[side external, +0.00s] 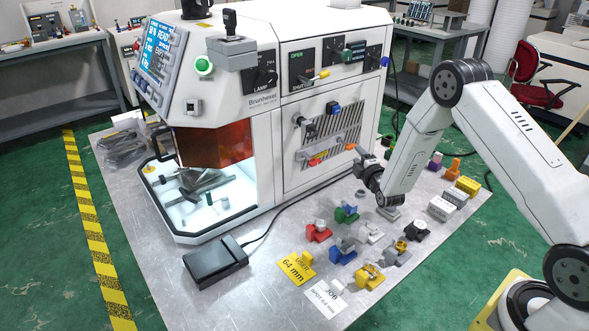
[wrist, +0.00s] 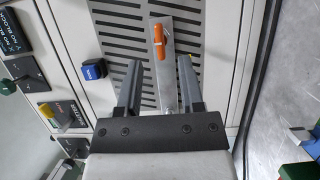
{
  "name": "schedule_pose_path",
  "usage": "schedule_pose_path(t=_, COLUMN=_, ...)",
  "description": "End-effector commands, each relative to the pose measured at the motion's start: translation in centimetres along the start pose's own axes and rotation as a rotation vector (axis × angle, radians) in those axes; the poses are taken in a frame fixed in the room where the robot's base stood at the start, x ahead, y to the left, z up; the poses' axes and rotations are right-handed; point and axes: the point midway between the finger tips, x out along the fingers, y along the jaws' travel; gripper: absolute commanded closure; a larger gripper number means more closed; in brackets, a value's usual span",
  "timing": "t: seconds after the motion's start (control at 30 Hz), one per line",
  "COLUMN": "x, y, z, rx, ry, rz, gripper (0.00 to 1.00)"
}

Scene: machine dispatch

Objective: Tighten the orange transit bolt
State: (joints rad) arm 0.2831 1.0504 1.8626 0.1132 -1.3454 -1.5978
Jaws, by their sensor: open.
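The orange transit bolt (wrist: 160,44) shows in the wrist view as an orange lever-like piece at the end of a grey metal bar (wrist: 167,90) on the machine's slotted side panel. In the side external view a small orange tip (side external: 351,147) shows at the bar's right end, close to my gripper (side external: 362,157). My gripper (wrist: 159,63) is open and empty in the wrist view. Its two dark fingers stand either side of the bar, with the orange piece between and beyond the tips. I cannot tell whether they touch anything.
A blue switch (wrist: 94,70) sits left of the fingers on the panel. Several coloured fixtures, including a red block (side external: 318,233) and a yellow one (side external: 369,276), crowd the bench below my arm. A black pedal-like box (side external: 215,261) lies at the bench front.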

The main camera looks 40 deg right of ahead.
Motion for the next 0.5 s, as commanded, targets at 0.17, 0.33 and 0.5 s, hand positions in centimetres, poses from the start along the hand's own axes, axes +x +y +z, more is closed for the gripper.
schedule_pose_path(t=0.17, x=0.8, y=0.0, z=0.0, rx=0.001, ry=0.0, rz=0.0, gripper=0.51)
schedule_pose_path(t=0.33, x=2.3, y=0.0, z=0.0, rx=0.001, ry=0.0, rz=0.0, gripper=0.51)
schedule_pose_path(t=0.5, x=4.1, y=-0.1, z=0.0, rx=0.0, ry=0.001, rz=-0.002, gripper=0.51)
